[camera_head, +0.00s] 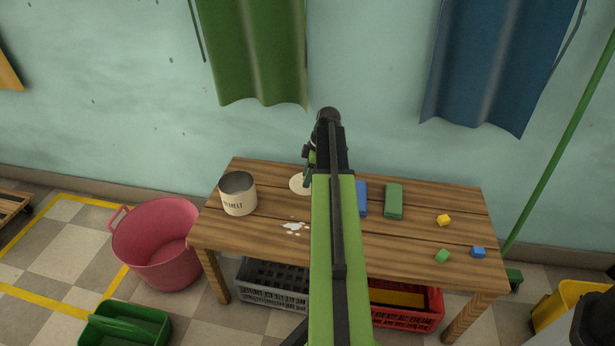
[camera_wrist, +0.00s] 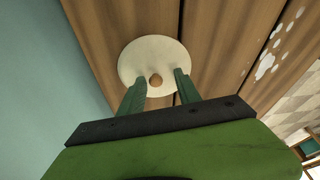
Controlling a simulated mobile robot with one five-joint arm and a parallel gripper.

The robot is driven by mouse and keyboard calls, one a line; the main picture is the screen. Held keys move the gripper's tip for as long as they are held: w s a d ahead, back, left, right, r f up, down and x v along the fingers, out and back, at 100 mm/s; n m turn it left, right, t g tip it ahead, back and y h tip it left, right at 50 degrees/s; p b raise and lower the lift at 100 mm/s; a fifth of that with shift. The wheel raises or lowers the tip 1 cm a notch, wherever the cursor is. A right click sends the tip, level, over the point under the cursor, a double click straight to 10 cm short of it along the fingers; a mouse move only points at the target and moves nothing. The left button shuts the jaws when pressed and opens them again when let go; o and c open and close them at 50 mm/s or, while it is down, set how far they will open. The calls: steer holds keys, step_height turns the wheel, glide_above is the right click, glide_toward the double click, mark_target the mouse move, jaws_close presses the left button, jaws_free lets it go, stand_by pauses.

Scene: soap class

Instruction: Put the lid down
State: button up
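The lid is a cream round disc with a small brown knob. In the head view the lid (camera_head: 299,184) shows at the back of the wooden table (camera_head: 420,240), partly hidden by my arm. In the wrist view the lid (camera_wrist: 160,54) appears flat on the planks. My gripper (camera_wrist: 157,82) is open, its two green fingers apart on either side of the knob (camera_wrist: 155,80), with gaps to it. In the head view my gripper (camera_head: 309,160) is mostly hidden behind the arm. An open cream tin (camera_head: 240,203) with dark lettering stands upright left of the lid.
A pink tub (camera_head: 160,245) stands on the floor.

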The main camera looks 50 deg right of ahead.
steer(key=p+v, duration=1.2)
steer(key=shift+r, duration=0.2)
